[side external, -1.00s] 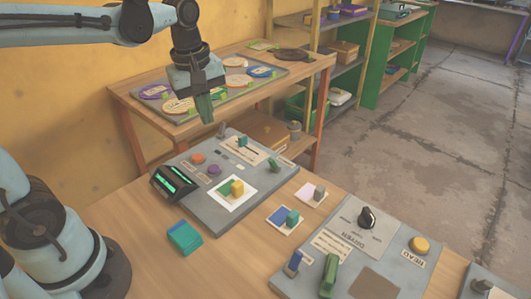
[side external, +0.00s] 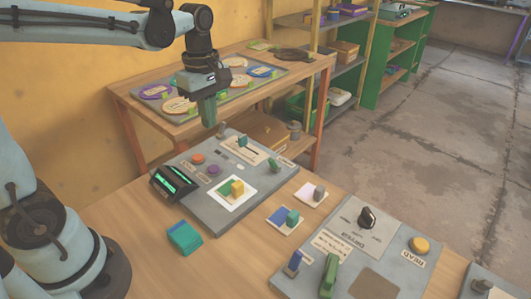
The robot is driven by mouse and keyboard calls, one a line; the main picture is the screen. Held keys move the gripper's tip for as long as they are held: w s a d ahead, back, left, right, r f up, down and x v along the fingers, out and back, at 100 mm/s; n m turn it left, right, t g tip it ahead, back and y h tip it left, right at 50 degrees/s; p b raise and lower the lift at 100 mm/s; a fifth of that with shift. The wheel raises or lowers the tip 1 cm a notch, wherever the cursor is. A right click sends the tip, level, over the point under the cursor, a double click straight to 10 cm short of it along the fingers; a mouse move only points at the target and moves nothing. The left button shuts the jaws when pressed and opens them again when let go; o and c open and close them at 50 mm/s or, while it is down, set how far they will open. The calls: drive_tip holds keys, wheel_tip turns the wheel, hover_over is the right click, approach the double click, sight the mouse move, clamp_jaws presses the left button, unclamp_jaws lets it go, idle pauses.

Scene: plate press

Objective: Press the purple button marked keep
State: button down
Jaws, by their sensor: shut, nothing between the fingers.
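The purple button (side external: 214,169) is a small round cap on the grey control panel (side external: 205,215) at the middle left. A label lies beside it, too small to read. An orange button (side external: 198,158) sits just behind and to the left of it. My gripper (side external: 209,124) points down with its green fingers shut and empty. It hangs in the air above the far side of the panel, apart from the purple button.
A display with green digits (side external: 173,184) stands at the panel's left edge. A card with yellow and green blocks (side external: 232,191) lies on the panel. A teal block (side external: 185,238) is on the table in front. A second panel (side external: 345,245) is at right.

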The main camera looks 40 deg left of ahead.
sight(216, 167)
wheel_tip(216, 167, down, 12)
drive_tip(key=shift+r, duration=0.1)
idle(0.5)
drive_tip(key=shift+f, duration=0.95)
drive_tip(key=shift+r, duration=0.1)
wheel_tip(216, 167, up, 15)
idle(0.6)
idle(0.5)
drive_tip(key=s+d+f+m+t, duration=0.1)
drive_tip(key=s+d+m+t, duration=0.1)
drive_tip(key=m, duration=0.7)
drive_tip(key=s+d+f+m+t, duration=0.2)
drive_tip(key=s+m+t, duration=0.2)
drive_tip(key=m, duration=0.5)
drive_tip(key=shift+d+t, duration=0.3)
drive_tip(key=shift+t, duration=0.3)
